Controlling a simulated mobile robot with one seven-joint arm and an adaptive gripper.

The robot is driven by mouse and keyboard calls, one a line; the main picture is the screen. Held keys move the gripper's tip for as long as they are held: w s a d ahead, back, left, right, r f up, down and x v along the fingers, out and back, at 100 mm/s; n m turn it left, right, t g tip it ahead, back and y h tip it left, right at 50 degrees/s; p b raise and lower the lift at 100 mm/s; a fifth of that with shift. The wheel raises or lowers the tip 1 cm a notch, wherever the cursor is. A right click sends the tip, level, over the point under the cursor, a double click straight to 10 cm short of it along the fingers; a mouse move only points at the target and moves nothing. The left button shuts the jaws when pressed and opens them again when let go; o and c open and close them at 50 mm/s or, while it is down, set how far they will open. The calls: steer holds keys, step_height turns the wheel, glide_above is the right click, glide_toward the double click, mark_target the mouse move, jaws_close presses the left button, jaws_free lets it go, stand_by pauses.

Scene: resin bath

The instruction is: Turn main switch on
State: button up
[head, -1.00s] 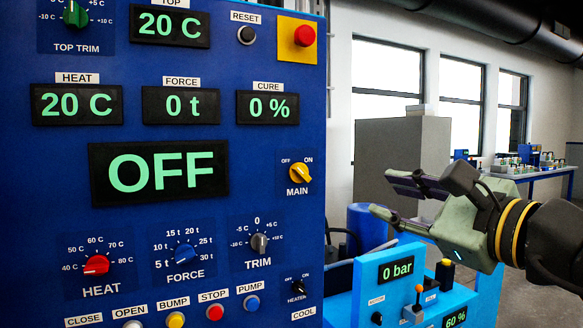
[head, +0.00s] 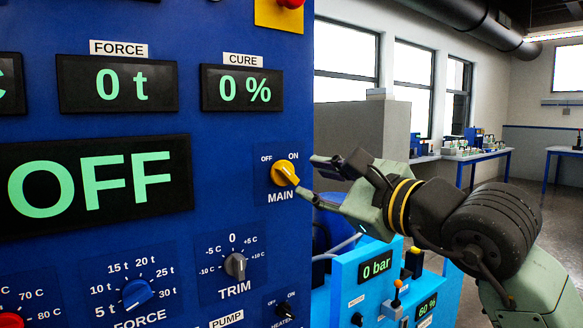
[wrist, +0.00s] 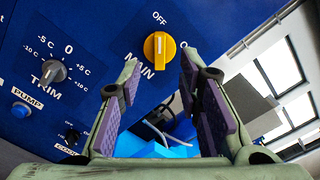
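The yellow MAIN switch knob (head: 284,174) sits on the blue control panel, between the OFF and ON labels. It also shows in the wrist view (wrist: 159,46), where its pointer is turned toward OFF. The large display (head: 92,184) reads OFF. My gripper (head: 314,178) is open and empty, just right of the knob in the head view. In the wrist view, its two purple-padded fingers (wrist: 158,66) stand either side of the knob's line, with the knob just beyond the tips. I cannot tell whether a finger touches it.
The TRIM knob (head: 235,265), FORCE knob (head: 137,293) and HEATER switch (head: 283,308) are below MAIN. A red button (head: 290,3) on yellow is above. A light blue unit (head: 349,272) stands right of the panel, below my gripper.

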mark_target(289, 173)
steer(key=p+x, duration=0.2)
steer(key=x, duration=0.3)
steer(key=shift+w+a+r, duration=0.1)
steer(key=shift+w+a, duration=0.15)
steer(key=shift+w, duration=0.1)
steer(key=shift+w+a, duration=0.35)
steer(key=shift+w, duration=0.1)
steer(key=shift+c, duration=0.4)
jaws_close()
